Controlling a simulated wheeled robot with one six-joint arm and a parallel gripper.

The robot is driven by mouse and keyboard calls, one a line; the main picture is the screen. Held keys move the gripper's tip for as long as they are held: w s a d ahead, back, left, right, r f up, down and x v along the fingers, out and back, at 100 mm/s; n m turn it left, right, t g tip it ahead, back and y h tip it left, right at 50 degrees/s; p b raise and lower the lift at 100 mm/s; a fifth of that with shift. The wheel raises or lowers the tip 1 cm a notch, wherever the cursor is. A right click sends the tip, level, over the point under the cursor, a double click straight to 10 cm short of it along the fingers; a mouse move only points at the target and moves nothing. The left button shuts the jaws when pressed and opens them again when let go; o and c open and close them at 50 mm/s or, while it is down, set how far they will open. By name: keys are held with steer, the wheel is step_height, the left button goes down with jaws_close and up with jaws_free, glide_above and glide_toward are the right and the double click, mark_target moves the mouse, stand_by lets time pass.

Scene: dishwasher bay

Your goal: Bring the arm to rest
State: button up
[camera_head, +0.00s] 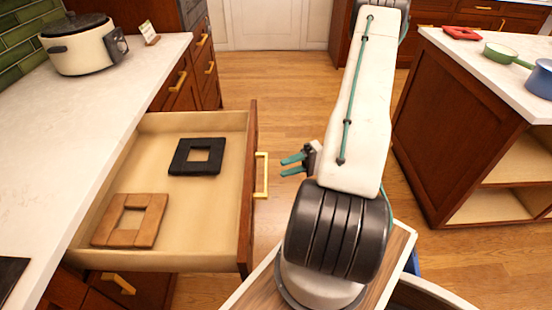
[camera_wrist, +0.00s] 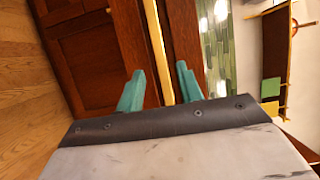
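My gripper (camera_head: 293,164) shows in the head view just right of the open drawer's handle, with its two teal fingers pointing left toward the drawer. In the wrist view the gripper (camera_wrist: 160,90) has its fingers spread apart with nothing between them. A brass handle (camera_wrist: 158,50) shows beyond the fingers there, and I cannot tell how near it is. My arm stands folded upright at the middle of the head view.
An open drawer (camera_head: 225,130) juts out at the left, holding a black square trivet (camera_head: 197,156) and a wooden one (camera_head: 130,220). A white cooker (camera_head: 82,47) stands on the left counter (camera_head: 80,110). A right island (camera_head: 490,75) holds a green pan (camera_head: 500,53) and a blue pot (camera_head: 540,80). Wood floor lies clear behind.

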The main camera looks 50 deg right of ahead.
stand_by(0.3)
steer(key=s+a+r+n+g+h, duration=0.2)
steer(key=s+a+r+g+h, duration=0.1)
steer(key=a+r+h, duration=0.5)
steer(key=s+a+r+n+g+h, duration=0.3)
steer(key=a+r+h, duration=0.5)
steer(key=a+r, duration=0.7)
steer(key=shift+s+a+r+g, duration=0.3)
steer(key=shift+s+r+g, duration=0.1)
steer(key=shift+r, duration=3.45)
